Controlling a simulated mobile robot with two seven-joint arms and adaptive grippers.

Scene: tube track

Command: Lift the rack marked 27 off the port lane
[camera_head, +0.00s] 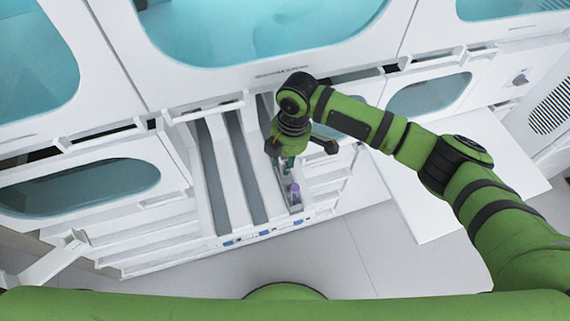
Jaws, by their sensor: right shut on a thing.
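A narrow rack (296,208) sits at the rightmost of the grey lanes, near the front edge of the white machine. It holds a tube with a purple cap (295,188) close to its front end. No number on it can be read at this size. My right gripper (285,163) points down over this lane and is shut on the rack behind the purple-capped tube. The gripper and wrist hide the back part of the rack. Whether the rack touches the lane or is raised cannot be told. My left gripper is not in view.
Two grey lanes (242,165) to the left look empty. Small blue marks (265,233) line the machine's front edge. A white table (455,175) on the right is bare. Blue-tinted cabinet windows (255,30) rise behind the lanes.

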